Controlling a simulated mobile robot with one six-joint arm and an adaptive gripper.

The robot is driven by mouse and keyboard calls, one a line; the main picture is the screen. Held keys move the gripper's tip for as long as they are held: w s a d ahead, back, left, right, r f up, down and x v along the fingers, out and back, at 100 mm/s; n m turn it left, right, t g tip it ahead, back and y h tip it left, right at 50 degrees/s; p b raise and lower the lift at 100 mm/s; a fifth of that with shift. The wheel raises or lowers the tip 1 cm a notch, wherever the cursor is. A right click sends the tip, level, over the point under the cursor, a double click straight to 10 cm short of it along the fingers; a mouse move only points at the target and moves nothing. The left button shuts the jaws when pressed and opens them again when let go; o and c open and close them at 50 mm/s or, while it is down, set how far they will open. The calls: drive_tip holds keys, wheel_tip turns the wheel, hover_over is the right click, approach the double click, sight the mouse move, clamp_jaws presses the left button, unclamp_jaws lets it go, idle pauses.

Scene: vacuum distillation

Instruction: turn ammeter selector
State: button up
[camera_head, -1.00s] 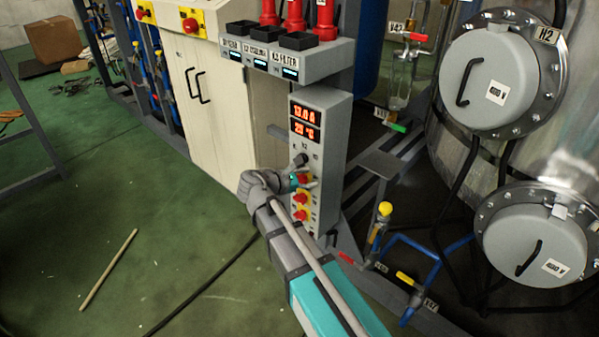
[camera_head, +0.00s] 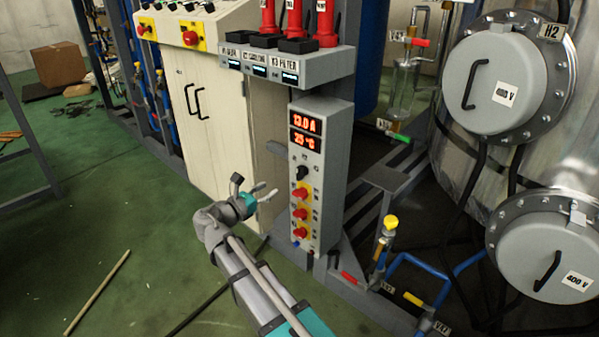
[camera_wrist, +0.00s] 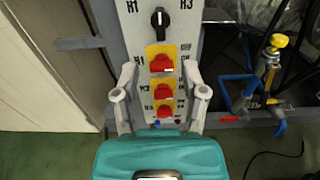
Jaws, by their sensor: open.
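The ammeter panel (camera_head: 327,160) is a tall grey box with red displays reading about 13.0 A and 25 °C. Its black selector knob (camera_head: 302,172) sits below the displays. In the wrist view the selector (camera_wrist: 159,19) is near the top, between the labels H1 and H3, with its white pointer line about upright. My gripper (camera_head: 254,193) is open and empty, to the left of the panel and apart from it in the head view. In the wrist view my gripper (camera_wrist: 160,85) has its fingers spread at either side of the red switches, below the selector.
Several red switches (camera_head: 300,193) on yellow plates line the panel below the selector. A cream cabinet (camera_head: 215,120) stands to the left. Valves with a yellow knob (camera_head: 390,222) and blue pipes stand at right. Green floor lies open at left.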

sight(299, 173)
drive_tip(key=shift+w+d, duration=0.1)
drive_tip(key=shift+x, duration=6.75)
clamp_jaws()
drive_tip(key=shift+m, duration=0.5)
drive_tip(key=m, duration=0.4)
drive_tip(key=shift+d, duration=0.2)
drive_tip(key=m, duration=0.5)
drive_tip(key=shift+s+d+f, duration=0.1)
drive_tip(key=shift+s+f, duration=0.1)
drive_tip(key=shift+s, duration=0.1)
